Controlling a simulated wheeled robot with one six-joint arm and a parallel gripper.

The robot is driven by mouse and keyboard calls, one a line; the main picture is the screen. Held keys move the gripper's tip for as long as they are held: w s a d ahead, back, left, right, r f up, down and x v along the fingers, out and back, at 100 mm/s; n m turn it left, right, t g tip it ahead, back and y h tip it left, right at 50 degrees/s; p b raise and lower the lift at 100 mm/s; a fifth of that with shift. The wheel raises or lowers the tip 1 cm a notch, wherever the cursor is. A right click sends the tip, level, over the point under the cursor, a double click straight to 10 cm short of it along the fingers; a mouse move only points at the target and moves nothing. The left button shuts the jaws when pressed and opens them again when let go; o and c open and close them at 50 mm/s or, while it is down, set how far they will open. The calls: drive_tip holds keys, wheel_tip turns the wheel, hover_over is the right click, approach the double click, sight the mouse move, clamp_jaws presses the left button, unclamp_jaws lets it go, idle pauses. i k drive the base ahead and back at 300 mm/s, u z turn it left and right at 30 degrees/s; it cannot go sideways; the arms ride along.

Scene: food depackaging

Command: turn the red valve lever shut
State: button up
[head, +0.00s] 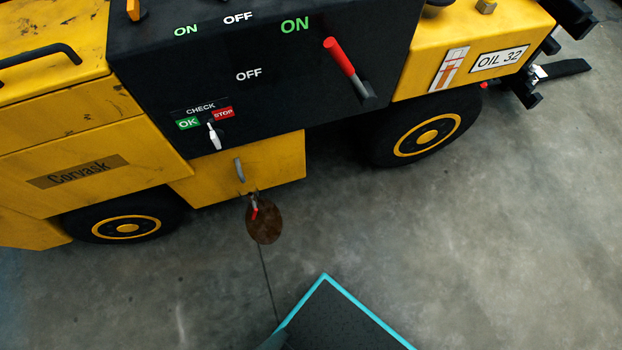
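A small valve with a red lever (255,212) hangs below the yellow lower panel of the machine, in the head view. The lever points downward and is too small to tell its exact turn. A brown puddle or stain (265,225) lies on the floor behind and below it. My gripper is not in view.
The yellow machine (90,170) stands across the top on black wheels (428,134). Its black panel (300,85) carries a larger red-handled lever (340,57) near ON and OFF labels, and a silver switch (214,137). Open concrete floor (480,240) lies in front.

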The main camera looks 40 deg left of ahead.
sight(254, 206)
drive_tip(key=z, duration=0.7)
drive_tip(key=k, duration=1.05)
drive_tip(key=u, duration=1)
